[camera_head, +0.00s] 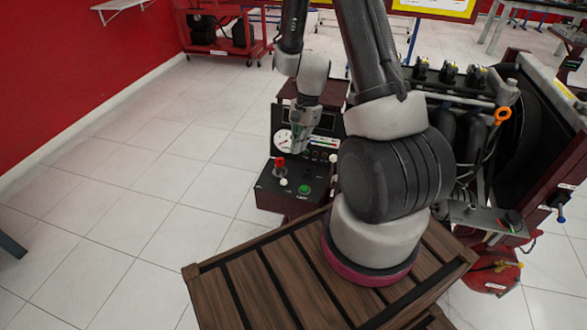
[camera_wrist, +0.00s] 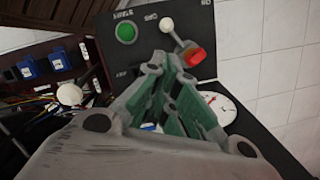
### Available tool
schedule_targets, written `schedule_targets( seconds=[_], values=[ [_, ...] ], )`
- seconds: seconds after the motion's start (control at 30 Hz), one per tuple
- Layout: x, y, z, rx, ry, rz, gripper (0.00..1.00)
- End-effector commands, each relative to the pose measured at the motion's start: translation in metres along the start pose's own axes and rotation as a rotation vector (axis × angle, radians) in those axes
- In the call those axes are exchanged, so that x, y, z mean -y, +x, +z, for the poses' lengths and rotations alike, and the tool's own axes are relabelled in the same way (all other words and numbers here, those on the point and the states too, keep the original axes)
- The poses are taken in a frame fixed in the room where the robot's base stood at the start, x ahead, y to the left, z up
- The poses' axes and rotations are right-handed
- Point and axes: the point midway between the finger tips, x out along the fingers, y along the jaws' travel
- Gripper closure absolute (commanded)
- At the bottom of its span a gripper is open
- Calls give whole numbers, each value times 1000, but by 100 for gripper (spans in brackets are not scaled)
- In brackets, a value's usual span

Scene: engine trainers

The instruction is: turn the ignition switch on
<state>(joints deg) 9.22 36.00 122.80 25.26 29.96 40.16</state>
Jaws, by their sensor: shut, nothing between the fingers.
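The engine trainer's control panel has an upright face with gauges (camera_head: 322,135) and a lower black box (camera_head: 284,190). On the box are a red-knobbed lever (camera_head: 280,163), a small white knob (camera_head: 283,182) and a green button (camera_head: 304,189). The wrist view shows the green button (camera_wrist: 126,32), white knob (camera_wrist: 166,24) and red knob (camera_wrist: 194,55). I cannot pick out the ignition switch for certain; my gripper covers part of the panel. My gripper (camera_head: 298,146) is shut and empty in front of the gauge face; its fingers (camera_wrist: 172,75) hide what lies behind them.
A slatted wooden top (camera_head: 240,292) lies under my arm's base. The engine (camera_head: 470,115) with its hoses and an orange ring (camera_head: 502,115) stands to the right. A white gauge dial (camera_wrist: 220,107) is close beside my fingers. Tiled floor is clear at left.

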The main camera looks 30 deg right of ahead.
Motion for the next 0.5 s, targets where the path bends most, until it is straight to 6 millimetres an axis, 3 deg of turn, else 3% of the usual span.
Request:
schedule_targets(
  seconds=[0.17, 0.5],
  values=[
    [0, 16, 0, 2, -1, 3, 100],
    [-1, 76, 0, 1, -1, 3, 100]
  ],
)
